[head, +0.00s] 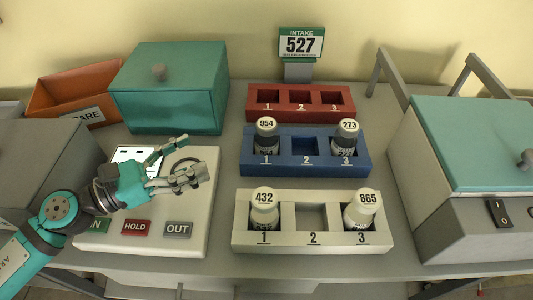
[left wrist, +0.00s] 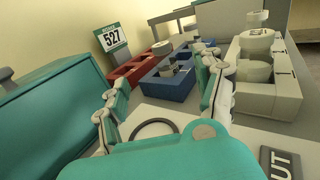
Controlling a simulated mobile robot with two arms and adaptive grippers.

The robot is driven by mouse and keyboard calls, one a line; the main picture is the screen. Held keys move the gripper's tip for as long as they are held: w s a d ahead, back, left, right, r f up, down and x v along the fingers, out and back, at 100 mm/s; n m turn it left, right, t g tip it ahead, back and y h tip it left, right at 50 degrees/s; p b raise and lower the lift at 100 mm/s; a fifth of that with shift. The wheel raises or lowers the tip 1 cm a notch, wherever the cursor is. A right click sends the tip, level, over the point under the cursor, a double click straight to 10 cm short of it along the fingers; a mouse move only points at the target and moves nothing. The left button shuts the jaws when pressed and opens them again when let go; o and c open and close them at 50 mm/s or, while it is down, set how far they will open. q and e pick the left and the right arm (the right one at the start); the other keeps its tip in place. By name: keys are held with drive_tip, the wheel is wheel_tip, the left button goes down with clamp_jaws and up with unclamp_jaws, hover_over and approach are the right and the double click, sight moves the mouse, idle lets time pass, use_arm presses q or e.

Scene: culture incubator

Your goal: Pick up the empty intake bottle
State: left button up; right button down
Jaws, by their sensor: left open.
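Bottles with numbered white caps stand in the racks. Bottle 954 (head: 266,135) is in blue slot 1 and bottle 273 (head: 345,135) in blue slot 3. Bottle 432 (head: 264,208) is in white slot 1. Bottle 865 (head: 361,210) leans in white slot 3. I cannot tell which bottle is empty. The intake sign (head: 300,43) reads 527 and also shows in the left wrist view (left wrist: 112,37). My left gripper (head: 196,160) is open and empty above the button panel, left of the racks; its fingers also show in the left wrist view (left wrist: 163,72). My right gripper is out of view.
The red rack (head: 251,103) is empty; blue rack (head: 248,166) and white rack (head: 241,237) have empty middle slots. The button panel (head: 200,215) carries a dark ring. A teal box (head: 170,100) and orange bin (head: 60,92) stand behind; a teal-lidded machine (head: 470,145) stands right.

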sight(258, 129)
use_arm(q)
drive_tip(key=shift+w+d+p, duration=0.25)
drive_tip(key=shift+d+p, duration=0.1)
drive_tip(key=p+x, duration=0.6)
drive_tip(key=x, duration=0.4)
drive_tip(key=shift+w+d, duration=0.2)
drive_tip(key=shift+d, duration=0.15)
drive_tip(key=x, duration=0.1)
drive_tip(key=p+x, duration=0.1)
drive_tip(key=x, duration=0.1)
drive_tip(key=p+x, duration=0.1)
drive_tip(key=x, duration=0.1)
drive_tip(key=shift+w+d+f, duration=0.1)
drive_tip(key=shift+d+f, duration=0.05)
drive_tip(key=shift+f, duration=0.1)
drive_tip(key=shift+w+d+f, duration=0.15)
drive_tip(key=shift+d, duration=0.1)
drive_tip(key=shift+a, duration=0.1)
drive_tip(key=shift+c, duration=0.2)
drive_tip(key=c, duration=1.1)
